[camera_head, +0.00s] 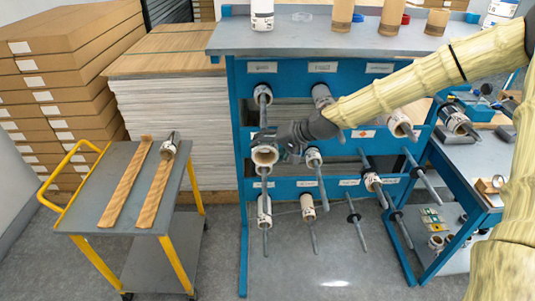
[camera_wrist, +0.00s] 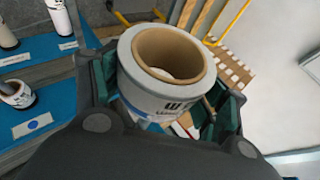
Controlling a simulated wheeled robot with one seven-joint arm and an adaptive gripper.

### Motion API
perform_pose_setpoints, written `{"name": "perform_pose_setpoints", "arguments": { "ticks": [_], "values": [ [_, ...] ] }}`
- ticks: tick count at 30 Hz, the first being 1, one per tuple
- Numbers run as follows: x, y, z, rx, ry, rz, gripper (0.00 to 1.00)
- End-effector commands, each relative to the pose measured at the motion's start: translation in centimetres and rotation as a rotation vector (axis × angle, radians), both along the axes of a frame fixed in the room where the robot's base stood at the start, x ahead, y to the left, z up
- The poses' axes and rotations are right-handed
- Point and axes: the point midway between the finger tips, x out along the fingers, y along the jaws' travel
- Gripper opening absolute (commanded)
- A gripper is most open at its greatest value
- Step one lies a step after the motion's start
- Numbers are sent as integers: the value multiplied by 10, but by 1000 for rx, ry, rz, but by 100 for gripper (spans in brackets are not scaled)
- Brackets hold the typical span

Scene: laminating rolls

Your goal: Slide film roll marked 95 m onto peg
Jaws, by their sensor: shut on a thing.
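My gripper (camera_head: 270,143) is shut around a film roll (camera_head: 265,157) in front of the left column of the blue rack. In the wrist view the roll (camera_wrist: 150,88) sits between the finger pads of my gripper (camera_wrist: 160,95). It has a brown cardboard core, a whitish film face and a partly hidden label; no 95 m mark is readable. The core's opening faces the wrist camera and shows no peg through it. A bare peg with a dark disc (camera_head: 354,217) stands out in the lower row. Another bare peg (camera_head: 425,180) is at right.
The blue rack (camera_head: 243,120) has several pegs sticking out, many with rolls, close around my gripper. More rolls stand on its grey top (camera_head: 320,42). Floor in front is clear.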

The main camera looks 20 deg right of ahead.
Motion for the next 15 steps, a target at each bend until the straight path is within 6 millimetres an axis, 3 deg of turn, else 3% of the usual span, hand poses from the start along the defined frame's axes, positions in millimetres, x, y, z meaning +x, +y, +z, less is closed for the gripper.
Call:
{"name": "perform_pose_setpoints", "arguments": {
  "ticks": [15],
  "values": [
    [42,-12,-2,-2,-1,0,46]
  ]
}}
